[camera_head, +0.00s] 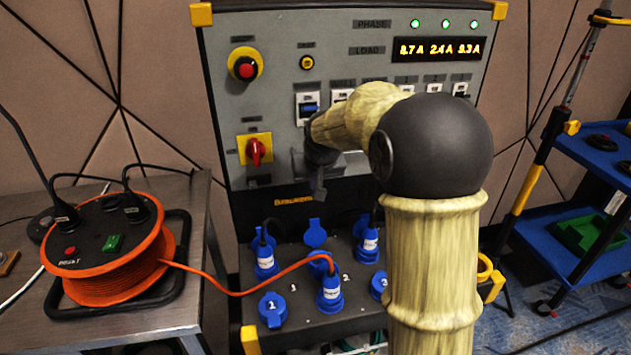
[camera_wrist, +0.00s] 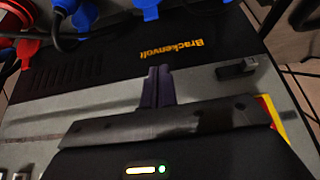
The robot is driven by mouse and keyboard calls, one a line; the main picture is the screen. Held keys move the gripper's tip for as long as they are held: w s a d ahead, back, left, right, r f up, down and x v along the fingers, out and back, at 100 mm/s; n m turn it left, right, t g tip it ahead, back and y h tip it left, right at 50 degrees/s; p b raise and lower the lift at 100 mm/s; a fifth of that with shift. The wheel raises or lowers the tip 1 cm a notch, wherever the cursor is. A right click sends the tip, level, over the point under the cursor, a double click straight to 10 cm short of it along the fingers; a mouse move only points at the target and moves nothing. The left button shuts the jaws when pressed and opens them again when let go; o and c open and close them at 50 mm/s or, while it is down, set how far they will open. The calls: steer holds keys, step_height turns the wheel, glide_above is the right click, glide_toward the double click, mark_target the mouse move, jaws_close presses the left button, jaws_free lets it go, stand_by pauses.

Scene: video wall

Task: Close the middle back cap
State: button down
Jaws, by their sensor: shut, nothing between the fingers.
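The middle back cap (camera_head: 315,233) is a blue flap behind the middle front plug on the socket box. It looks raised, though its hinge and socket are partly hidden. In the wrist view a blue cap (camera_wrist: 150,8), probably the same one, is cut off by the top edge. My gripper (camera_head: 319,193) is above and behind the cap, in front of the panel's lower part, apart from the cap. In the wrist view my gripper's fingers (camera_wrist: 157,88) are together and empty, over the panel near the upside-down Brackenvolt lettering.
Blue plugs stand in the left back (camera_head: 265,258) and right back (camera_head: 367,246) sockets. A plug with an orange cable (camera_head: 330,292) stands in front of the cap. Front cap 1 (camera_head: 272,310) is at left. A cable reel (camera_head: 110,245) sits on the left table.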

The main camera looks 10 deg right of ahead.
steer(key=b, duration=0.2)
glide_above(315, 233)
steer(key=w, duration=0.6)
steer(key=f, duration=1.4)
steer(key=shift+s+a, duration=0.15)
steer(key=shift+a, duration=0.1)
steer(key=s, duration=0.2)
steer(key=s+r+b, duration=0.1)
steer(key=s, duration=0.1)
steer(key=shift+d+f, duration=0.15)
